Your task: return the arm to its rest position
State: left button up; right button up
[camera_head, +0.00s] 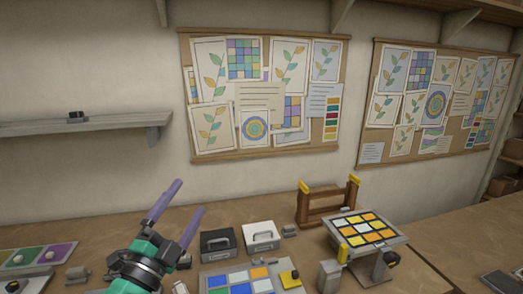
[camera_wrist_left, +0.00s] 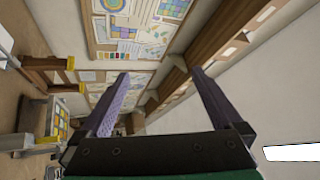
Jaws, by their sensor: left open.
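My left gripper (camera_head: 189,197) is raised above the worktable at the lower left of the head view. Its two purple fingers stand apart with nothing between them, pointing up and to the right. In the left wrist view the same gripper (camera_wrist_left: 160,75) is open and empty, with wall and boards beyond it. My right gripper is in neither view.
The worktable (camera_head: 300,222) holds a black box (camera_head: 217,243), a white box (camera_head: 261,237), a wooden rack (camera_head: 327,204), a tilted stand with a yellow-tiled panel (camera_head: 362,230) and a tray of coloured tiles (camera_head: 238,281). A shelf (camera_head: 80,124) juts out at left.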

pick_arm(q)
jog(key=s+a+f+n+g+y, duration=0.2)
jog(key=a+f+n+g+y, duration=0.15)
jog(key=f, duration=0.35)
jog(key=s+a+f+n+g+y, duration=0.1)
jog(key=a+f+n+g+y, duration=0.15)
jog(key=f+n, duration=0.35)
jog(key=s+a+f+n+g+y, duration=0.2)
jog(key=a+f+n, duration=0.15)
jog(key=f, duration=0.45)
jog(key=s+d+f+n+g+h, duration=0.25)
jog(key=s+f+g, duration=0.75)
jog(key=s+f, duration=0.5)
jog(key=s+f+b, duration=0.2)
jog(key=f+b, duration=0.1)
jog(key=f, duration=1.2)
jog(key=s+f+b, duration=0.2)
jog(key=f+b, duration=0.1)
jog(key=f, duration=1.1)
jog(key=s+a+f+g+b, duration=0.2)
jog(key=s+a+f+b, duration=0.1)
jog(key=s+f, duration=1.2)
notch_tip(320, 180, down, 2)
jog(key=shift+s+f+y+b, duration=0.2)
jog(key=shift+s+y+b, duration=0.15)
jog(key=shift+y+b, duration=0.15)
jog(key=shift+a, duration=0.1)
